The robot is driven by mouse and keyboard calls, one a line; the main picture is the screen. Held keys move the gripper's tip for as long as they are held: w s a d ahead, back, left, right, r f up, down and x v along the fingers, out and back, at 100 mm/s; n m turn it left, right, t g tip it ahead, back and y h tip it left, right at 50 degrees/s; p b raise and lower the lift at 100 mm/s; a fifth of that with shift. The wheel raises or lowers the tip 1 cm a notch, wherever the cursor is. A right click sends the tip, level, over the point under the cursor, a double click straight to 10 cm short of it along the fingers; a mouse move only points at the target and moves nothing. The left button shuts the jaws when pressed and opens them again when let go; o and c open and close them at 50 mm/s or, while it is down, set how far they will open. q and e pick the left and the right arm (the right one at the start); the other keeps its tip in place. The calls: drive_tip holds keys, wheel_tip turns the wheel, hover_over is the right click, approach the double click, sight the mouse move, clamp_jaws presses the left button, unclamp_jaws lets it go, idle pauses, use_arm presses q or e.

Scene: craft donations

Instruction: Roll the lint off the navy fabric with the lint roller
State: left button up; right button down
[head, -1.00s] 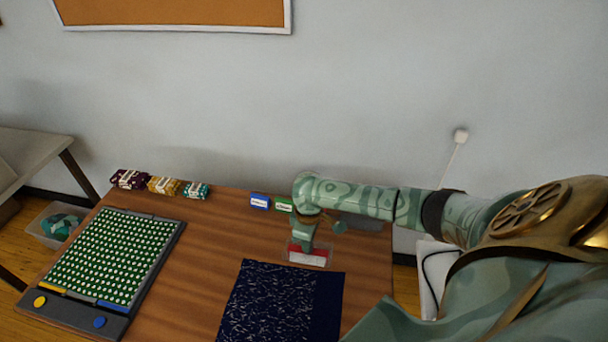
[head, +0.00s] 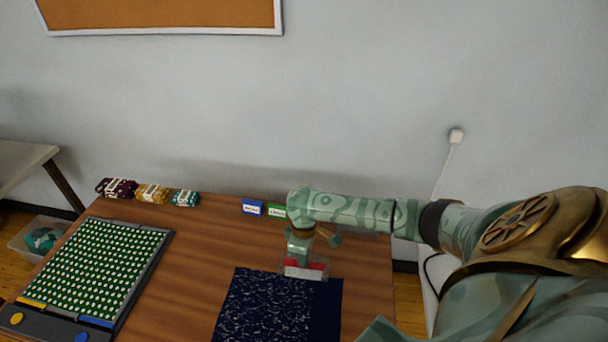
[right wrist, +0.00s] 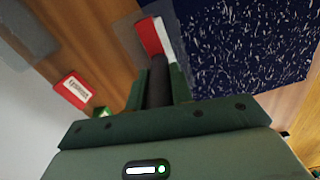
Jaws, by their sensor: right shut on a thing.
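The navy fabric (head: 265,308) lies on the table near the front edge. White lint covers most of it, and a strip along its right side looks clean. It also shows at the upper right of the right wrist view (right wrist: 240,45). My right gripper (head: 300,250) points down just beyond the fabric's back edge, at a clear tray with a red and white piece (head: 303,270). In the right wrist view, its fingers (right wrist: 158,90) are shut on a dark rod, apparently the lint roller's handle (right wrist: 158,80). The roller head cannot be made out clearly. My left gripper is not in view.
A green dotted board (head: 95,268) in a grey frame lies at the left. Three wrapped bundles (head: 152,193) stand at the back left. A blue card (head: 252,208) and a green card (head: 277,210) stand at the back. Bare table lies between board and fabric.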

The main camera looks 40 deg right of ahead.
drive_tip(key=shift+f, duration=0.3)
drive_tip(key=shift+s+a+r, duration=0.1)
drive_tip(key=shift+s+a, duration=0.05)
drive_tip(key=shift+a, duration=0.1)
drive_tip(key=s+a+p, duration=1.7)
drive_tip(key=s+a, duration=0.1)
drive_tip(key=a, duration=0.5)
drive_tip(key=shift+s, duration=0.25)
wheel_tip(320, 180, up, 5)
drive_tip(key=p, duration=0.6)
